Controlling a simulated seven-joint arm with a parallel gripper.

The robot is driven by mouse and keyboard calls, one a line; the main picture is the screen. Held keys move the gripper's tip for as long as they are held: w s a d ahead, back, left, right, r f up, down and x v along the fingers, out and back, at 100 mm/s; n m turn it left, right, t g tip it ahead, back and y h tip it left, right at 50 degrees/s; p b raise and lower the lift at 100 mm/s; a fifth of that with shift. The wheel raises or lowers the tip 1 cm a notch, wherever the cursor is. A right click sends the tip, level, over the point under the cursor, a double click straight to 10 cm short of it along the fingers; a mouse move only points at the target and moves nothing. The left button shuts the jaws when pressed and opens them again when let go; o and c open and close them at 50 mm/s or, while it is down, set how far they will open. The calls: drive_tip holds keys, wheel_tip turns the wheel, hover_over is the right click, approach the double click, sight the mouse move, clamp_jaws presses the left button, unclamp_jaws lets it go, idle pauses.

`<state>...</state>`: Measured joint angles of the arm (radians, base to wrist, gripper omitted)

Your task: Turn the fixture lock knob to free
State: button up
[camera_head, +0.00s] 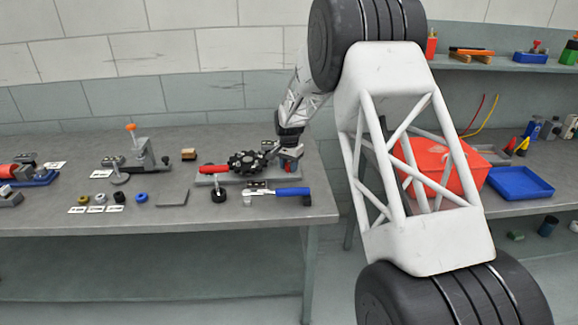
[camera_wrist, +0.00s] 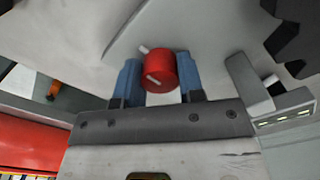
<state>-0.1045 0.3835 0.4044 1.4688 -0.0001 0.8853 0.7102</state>
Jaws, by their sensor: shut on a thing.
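The red lock knob (camera_wrist: 160,72) shows in the wrist view, with a pale line across its face. A short pale pin or mark sticks out past its upper left side. My gripper (camera_wrist: 160,82) has its two blue fingers on either side of the knob and is shut on it. In the head view my gripper (camera_head: 289,163) is at the right end of the fixture plate (camera_head: 232,180), beside a black toothed wheel (camera_head: 247,162). The knob is hard to make out there. I cannot read any lock or free marking.
A clamp stand (camera_head: 143,152) and small rings stand to the left. An orange bin (camera_head: 437,165) and blue tray (camera_head: 520,183) are on the right bench.

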sight(289, 164)
drive_tip(key=o, duration=0.9)
drive_tip(key=shift+r, duration=0.15)
drive_tip(key=shift+r, duration=3.8)
